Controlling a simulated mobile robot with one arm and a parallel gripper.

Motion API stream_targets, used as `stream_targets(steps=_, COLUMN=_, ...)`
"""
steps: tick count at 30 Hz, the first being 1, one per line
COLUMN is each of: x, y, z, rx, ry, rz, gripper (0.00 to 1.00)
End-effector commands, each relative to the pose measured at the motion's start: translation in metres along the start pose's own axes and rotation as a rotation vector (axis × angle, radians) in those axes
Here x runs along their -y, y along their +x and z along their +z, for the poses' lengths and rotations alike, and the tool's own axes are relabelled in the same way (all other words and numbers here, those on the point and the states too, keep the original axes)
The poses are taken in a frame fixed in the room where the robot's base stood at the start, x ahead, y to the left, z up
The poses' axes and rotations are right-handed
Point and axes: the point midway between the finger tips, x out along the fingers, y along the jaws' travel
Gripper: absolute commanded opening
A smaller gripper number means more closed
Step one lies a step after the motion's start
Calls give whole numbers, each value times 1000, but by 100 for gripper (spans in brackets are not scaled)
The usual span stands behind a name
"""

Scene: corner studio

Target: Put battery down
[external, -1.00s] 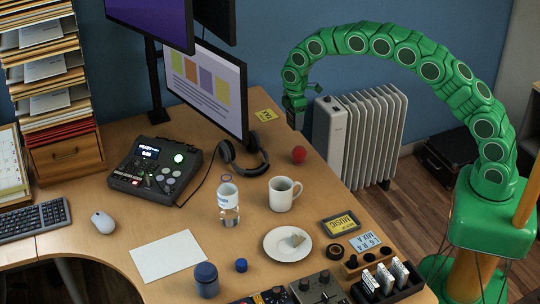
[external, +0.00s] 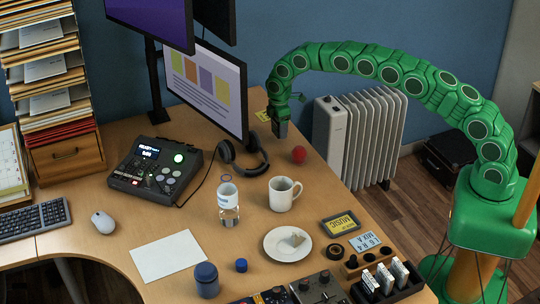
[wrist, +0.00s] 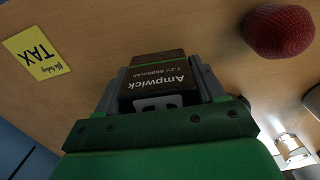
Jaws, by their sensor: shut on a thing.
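The battery (wrist: 160,83) is a dark block with a light "Ampwick" label in the wrist view. My gripper (wrist: 163,88) is shut on it, with a jaw on each side. In the external view my gripper (external: 281,128) hangs pointing down over the desk's back right part, behind the headphones and near the monitor's right edge. The battery is hard to make out there. In the wrist view bare wooden desktop (wrist: 110,40) lies beyond the battery. I cannot tell whether the battery touches it.
A yellow "TAX" note (wrist: 38,50) is on the desk. A white mug (external: 284,194) stands nearer the front. A white radiator (external: 362,140) stands past the desk edge.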

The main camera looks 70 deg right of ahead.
Motion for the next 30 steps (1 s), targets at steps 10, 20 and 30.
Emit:
stream_targets(steps=10, x=-4, y=18, z=-3, rx=1, ry=0, rz=-3, gripper=26)
stream_targets(steps=20, x=-4, y=38, z=-3, rx=0, ry=0, rz=0, gripper=26)
stream_targets(steps=30, x=-4, y=40, z=-3, rx=0, ry=0, rz=-1, gripper=84)
